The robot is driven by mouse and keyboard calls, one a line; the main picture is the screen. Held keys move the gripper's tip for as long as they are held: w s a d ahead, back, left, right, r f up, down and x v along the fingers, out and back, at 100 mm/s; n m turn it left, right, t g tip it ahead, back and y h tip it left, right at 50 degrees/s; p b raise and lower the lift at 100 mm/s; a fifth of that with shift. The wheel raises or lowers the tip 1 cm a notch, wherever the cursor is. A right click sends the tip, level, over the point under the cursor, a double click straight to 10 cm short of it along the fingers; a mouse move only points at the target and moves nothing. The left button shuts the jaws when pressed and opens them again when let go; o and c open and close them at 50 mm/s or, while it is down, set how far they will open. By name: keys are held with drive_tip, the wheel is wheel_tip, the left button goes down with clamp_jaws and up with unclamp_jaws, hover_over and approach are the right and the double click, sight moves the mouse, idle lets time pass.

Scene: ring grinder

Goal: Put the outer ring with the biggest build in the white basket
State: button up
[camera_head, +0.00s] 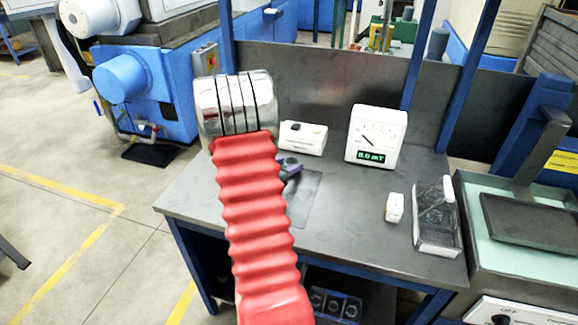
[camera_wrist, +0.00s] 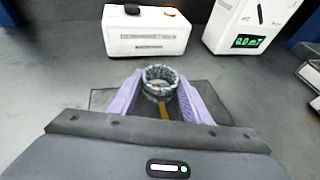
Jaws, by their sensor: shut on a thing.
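My gripper (camera_wrist: 160,98) shows in the wrist view with its two purple fingers closed on a grey metal ring (camera_wrist: 159,73). The ring is between the fingertips, above or on a dark mat (camera_wrist: 102,99); I cannot tell whether it touches the mat. In the head view my red arm hides most of the gripper, and only a bit of purple finger shows. The ring is hidden there. I see no white basket in either view.
A white box (camera_head: 303,137) and a white meter (camera_head: 376,136) reading 0.0 mT stand on the grey bench (camera_head: 345,205). Several dark parts (camera_head: 335,303) sit on the shelf below.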

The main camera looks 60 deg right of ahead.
drive_tip(key=shift+f, duration=0.25)
drive_tip(key=shift+f, duration=0.1)
drive_tip(key=o, duration=1.3)
drive_tip(key=v, duration=1.2)
drive_tip(key=shift+a, duration=0.1)
